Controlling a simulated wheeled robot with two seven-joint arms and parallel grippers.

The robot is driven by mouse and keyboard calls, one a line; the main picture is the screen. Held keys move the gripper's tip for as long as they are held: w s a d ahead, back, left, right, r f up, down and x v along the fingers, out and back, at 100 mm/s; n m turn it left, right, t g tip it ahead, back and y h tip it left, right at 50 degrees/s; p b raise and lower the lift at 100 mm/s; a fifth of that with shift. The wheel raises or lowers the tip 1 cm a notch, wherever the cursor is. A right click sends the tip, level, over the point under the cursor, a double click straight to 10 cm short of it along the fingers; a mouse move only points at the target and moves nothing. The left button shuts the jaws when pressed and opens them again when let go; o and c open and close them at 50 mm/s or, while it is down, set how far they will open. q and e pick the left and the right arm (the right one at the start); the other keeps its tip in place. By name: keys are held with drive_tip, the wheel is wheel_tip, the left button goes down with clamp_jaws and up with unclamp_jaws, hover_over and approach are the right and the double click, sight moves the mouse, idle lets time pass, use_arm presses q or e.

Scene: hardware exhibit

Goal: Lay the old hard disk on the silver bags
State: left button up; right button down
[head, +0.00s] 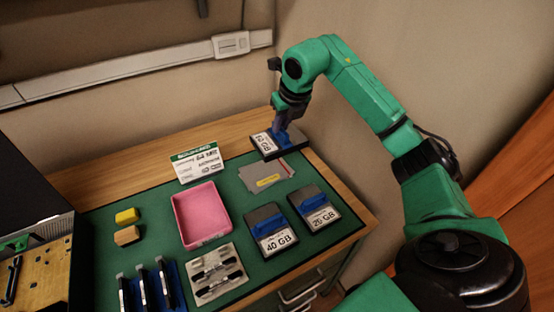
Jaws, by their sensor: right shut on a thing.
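My right gripper (285,122) reaches down at the back right corner of the table. It is shut on the blue grip of a dark hard disk (293,149) with a white label ending in "GB", whose number is hard to read. I cannot tell if the disk touches the table or hangs just above it. The silver bags (258,190), flat and grey with a yellow label, lie on the green mat just in front of this disk. Two more hard disks lie nearer, one marked 40 GB (270,229) and one that looks like 25 GB (313,206). My left gripper is out of view.
A pink tray (179,217) stands left of the bags, with a white sign card (197,162) behind it. Yellow (127,216) and tan (127,235) blocks, a tray of tools (216,289) and blue-based parts (170,283) occupy the left and front. A wall borders the table's back.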

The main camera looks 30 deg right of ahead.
wheel_tip(320, 180, down, 13)
drive_tip(key=shift+w+r+p, duration=0.1)
drive_tip(key=shift+r+p, duration=0.05)
drive_tip(key=shift+p, duration=0.75)
drive_tip(key=shift+w+f, duration=0.1)
drive_tip(key=shift+f, duration=0.15)
drive_tip(key=c, duration=0.8)
unclamp_jaws()
drive_tip(key=shift+c, duration=0.2)
